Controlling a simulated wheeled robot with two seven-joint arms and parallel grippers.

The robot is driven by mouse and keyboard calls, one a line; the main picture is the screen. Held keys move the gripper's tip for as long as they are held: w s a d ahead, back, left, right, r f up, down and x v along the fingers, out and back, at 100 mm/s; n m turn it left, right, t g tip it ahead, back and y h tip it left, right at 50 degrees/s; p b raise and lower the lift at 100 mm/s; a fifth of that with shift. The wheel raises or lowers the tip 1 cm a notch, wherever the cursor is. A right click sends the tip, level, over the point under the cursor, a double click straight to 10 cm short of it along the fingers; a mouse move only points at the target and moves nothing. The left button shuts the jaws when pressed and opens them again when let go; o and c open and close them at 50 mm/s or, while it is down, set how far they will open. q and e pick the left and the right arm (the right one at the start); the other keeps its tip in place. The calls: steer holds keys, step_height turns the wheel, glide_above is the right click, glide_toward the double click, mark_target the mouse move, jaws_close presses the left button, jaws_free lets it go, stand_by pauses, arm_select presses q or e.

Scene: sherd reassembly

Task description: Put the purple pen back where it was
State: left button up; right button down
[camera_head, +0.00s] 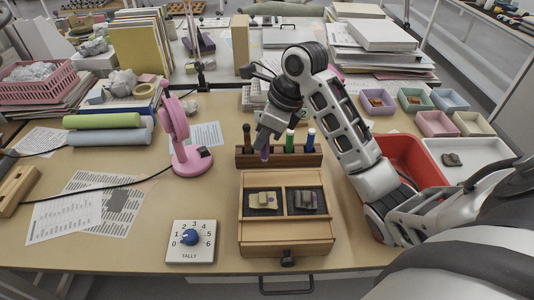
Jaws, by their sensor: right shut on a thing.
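My right gripper (267,138) is shut on the purple pen (265,154), over the wooden pen rack (280,161). The pen points down, and its visible part overlaps the rack between the brown pen (247,136) and the green pen (290,140). I cannot tell whether its lower end is inside a hole or just in front of the rack. A blue pen (311,140) stands upright at the rack's right end. My left gripper is not in view.
A wooden box (286,231) with two dark compartments holding sherds stands in front of the rack. A pink lamp (180,135) is to the left, a tally dial (191,241) front left. A red tray (410,155) lies right, behind my right arm.

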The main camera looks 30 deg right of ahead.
steer(key=shift+w+d+f+b, duration=0.25)
steer(key=shift+w+d+f, duration=1.05)
steer(key=shift+w+f, duration=0.65)
steer(key=shift+w+d+f+b, duration=0.2)
steer(key=shift+w+d+f, duration=1.25)
steer(key=shift+f, duration=0.85)
steer(key=shift+w+d+f+b, duration=0.25)
steer(key=shift+w+d+f, duration=0.95)
steer(key=shift+w+f, duration=0.8)
steer(key=shift+s+f, duration=0.15)
steer(key=shift+f, duration=0.05)
steer(key=shift+f, duration=0.35)
steer(key=c, duration=1.3)
jaws_free()
steer(key=shift+c, duration=0.2)
